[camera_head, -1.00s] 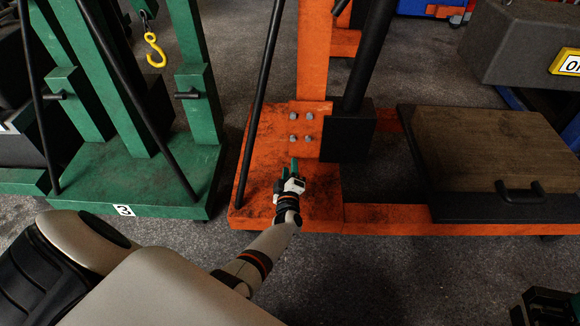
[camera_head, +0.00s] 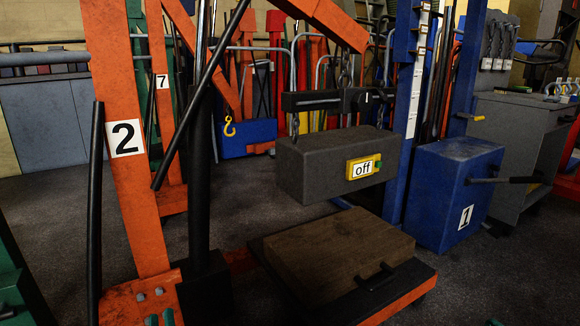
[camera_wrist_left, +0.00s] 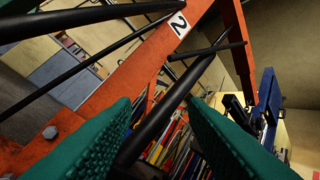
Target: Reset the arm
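The orange trolley jack has an upright post (camera_head: 132,170) with a "2" plate (camera_head: 125,138). A dark cylinder (camera_head: 198,170) stands beside the post, and a slanting black rod (camera_head: 205,95) crosses in front. Another black bar (camera_head: 96,215) stands left of the post. My left gripper (camera_head: 160,318) shows only as green fingertips at the bottom edge, near the post's foot. In the left wrist view its green finger pads (camera_wrist_left: 155,150) are wide apart. A dark cylinder (camera_wrist_left: 165,115) appears in the gap; contact is not visible. A green tip (camera_head: 493,322) may be my right gripper.
A grey block (camera_head: 310,168) marked "off" hangs by chains from a dark bar above a wooden-topped platform (camera_head: 335,240). A blue box (camera_head: 445,200) marked "1" with a lever stands right. Grey floor (camera_head: 55,200) is open at left.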

